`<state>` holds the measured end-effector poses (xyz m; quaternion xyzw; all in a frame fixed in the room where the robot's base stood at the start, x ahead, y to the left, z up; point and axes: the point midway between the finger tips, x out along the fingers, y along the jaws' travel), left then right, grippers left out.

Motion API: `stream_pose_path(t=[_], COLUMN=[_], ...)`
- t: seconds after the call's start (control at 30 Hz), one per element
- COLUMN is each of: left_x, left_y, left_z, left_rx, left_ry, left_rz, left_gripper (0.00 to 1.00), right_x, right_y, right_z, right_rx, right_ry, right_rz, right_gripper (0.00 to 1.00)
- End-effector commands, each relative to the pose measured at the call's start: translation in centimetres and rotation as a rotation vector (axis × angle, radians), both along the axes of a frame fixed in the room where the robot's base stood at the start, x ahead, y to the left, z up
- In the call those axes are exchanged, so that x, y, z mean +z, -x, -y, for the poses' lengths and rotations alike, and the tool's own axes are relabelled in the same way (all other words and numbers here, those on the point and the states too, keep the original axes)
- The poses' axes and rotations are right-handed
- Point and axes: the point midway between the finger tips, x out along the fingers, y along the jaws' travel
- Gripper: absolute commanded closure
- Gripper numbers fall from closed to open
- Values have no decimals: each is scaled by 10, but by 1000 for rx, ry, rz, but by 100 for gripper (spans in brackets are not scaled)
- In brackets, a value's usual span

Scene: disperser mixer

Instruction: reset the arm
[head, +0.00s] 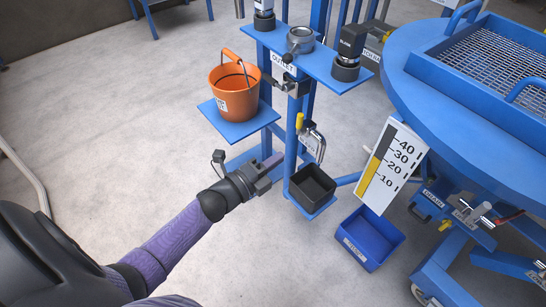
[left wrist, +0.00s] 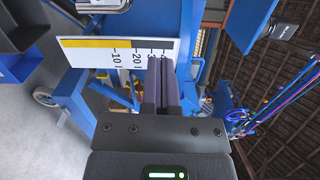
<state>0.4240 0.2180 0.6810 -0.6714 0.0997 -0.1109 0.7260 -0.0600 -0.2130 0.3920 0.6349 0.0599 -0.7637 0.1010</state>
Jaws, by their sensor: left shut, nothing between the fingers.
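My left arm comes in from the lower left in the head view. Its gripper (head: 268,167) is in front of the blue stand, beside and below the orange bucket (head: 234,90), with its fingers together and nothing between them. The left wrist view shows the same gripper (left wrist: 160,65) with its two dark fingers pressed together, in front of the white level gauge (left wrist: 95,52). My right gripper is in neither view.
The orange bucket stands on a blue shelf (head: 237,129). A black open box (head: 312,187) sits low on the stand, and a blue bin (head: 369,238) is on the floor. A large round blue tank (head: 408,72) fills the right.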

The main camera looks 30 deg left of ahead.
Motion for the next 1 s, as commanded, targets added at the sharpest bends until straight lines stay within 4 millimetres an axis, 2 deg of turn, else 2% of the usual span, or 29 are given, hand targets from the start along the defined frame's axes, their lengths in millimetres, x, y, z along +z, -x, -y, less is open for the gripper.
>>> stream_pose_path(t=[0.5, 0.57, 0.63, 0.67, 0.7, 0.73, 0.77, 0.8, 0.87, 0.9, 0.97, 1.0], left_x=[-2, -15, -53, -76, -110, -136, -160, -189, -226, -245, -267, -277], left_y=[4, 8, 25, 37, 59, 79, 101, 133, 185, 220, 271, 304], left_z=[-1, -3, -8, -12, -15, -17, -20, -21, -21, -20, -18, -15], left_rx=[2, 24, 91, 137, 213, 276, 345, 438, 584, 681, 824, 916], left_ry=[3, 35, 129, 186, 268, 333, 393, 466, 559, 611, 670, 701], left_rz=[-6, -55, -197, -282, -412, -512, -610, -734, -904, -1003, -1135, -1211], left_gripper=[100, 100, 100, 100, 100, 100, 100, 100, 100, 100, 100, 100], right_x=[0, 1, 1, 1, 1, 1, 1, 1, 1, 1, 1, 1], right_y=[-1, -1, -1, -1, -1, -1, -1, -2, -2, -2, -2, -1], right_z=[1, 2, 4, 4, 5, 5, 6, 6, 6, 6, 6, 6], right_rx=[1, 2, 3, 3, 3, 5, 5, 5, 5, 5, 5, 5], right_ry=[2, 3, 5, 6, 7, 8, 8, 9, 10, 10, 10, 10], right_rz=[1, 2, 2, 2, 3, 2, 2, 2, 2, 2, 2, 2], right_gripper=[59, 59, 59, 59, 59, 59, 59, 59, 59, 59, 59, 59])
